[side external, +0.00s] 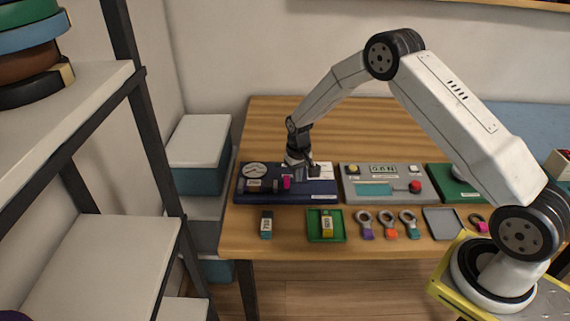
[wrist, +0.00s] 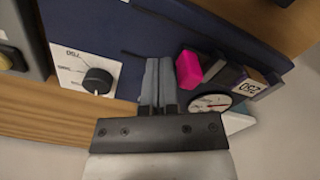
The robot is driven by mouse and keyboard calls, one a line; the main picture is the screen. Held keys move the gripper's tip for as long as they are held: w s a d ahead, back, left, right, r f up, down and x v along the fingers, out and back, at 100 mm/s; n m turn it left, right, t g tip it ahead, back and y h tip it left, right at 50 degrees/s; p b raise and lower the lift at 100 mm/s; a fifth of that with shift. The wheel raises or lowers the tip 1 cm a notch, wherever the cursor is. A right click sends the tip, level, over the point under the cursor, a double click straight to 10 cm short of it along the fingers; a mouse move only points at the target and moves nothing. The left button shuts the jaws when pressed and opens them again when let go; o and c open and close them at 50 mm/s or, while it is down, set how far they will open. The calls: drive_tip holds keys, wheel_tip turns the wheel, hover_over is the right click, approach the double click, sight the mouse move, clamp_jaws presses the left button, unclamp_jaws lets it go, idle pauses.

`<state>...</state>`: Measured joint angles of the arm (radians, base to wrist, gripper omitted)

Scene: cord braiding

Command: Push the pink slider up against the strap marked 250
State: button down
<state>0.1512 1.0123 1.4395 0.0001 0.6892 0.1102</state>
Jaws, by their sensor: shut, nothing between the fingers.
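The pink slider (wrist: 188,68) is on the dark blue panel (wrist: 100,22); it also shows in the side external view (side external: 286,183). The strap marked 250 (wrist: 251,85) is right of it in the wrist view, and left of it in the side view (side external: 254,185). A dark block (wrist: 221,74) stands between them; I cannot tell whether it belongs to the slider. My gripper (wrist: 158,66) is shut and empty, with its fingertips beside the pink slider on the side away from the strap. A narrow gap seems to show between fingers and slider. My gripper (side external: 300,174) partly covers the panel in the side view.
A round dial (wrist: 211,102) and a black knob (wrist: 97,81) on a white plate sit on the panel. A grey panel (side external: 383,184) with a red button stands to the right. A green tray (side external: 312,237) and several small parts lie in front.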

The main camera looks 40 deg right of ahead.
wheel_tip(320, 180, up, 11)
idle(1.0)
drive_tip(key=shift+f, duration=0.1)
drive_tip(key=s+a+r+n+t, duration=0.1)
drive_tip(key=s+a, duration=0.1)
drive_tip(key=s, duration=0.6)
drive_tip(key=s+a+r+n, duration=0.1)
drive_tip(key=s+a+r, duration=0.1)
drive_tip(key=s, duration=0.5)
drive_tip(key=s+a+r+n+t, duration=0.1)
drive_tip(key=s+a, duration=0.3)
drive_tip(key=s, duration=0.4)
drive_tip(key=shift+s+r+t, duration=0.25)
drive_tip(key=shift+s+t, duration=0.05)
drive_tip(key=shift+s, duration=0.05)
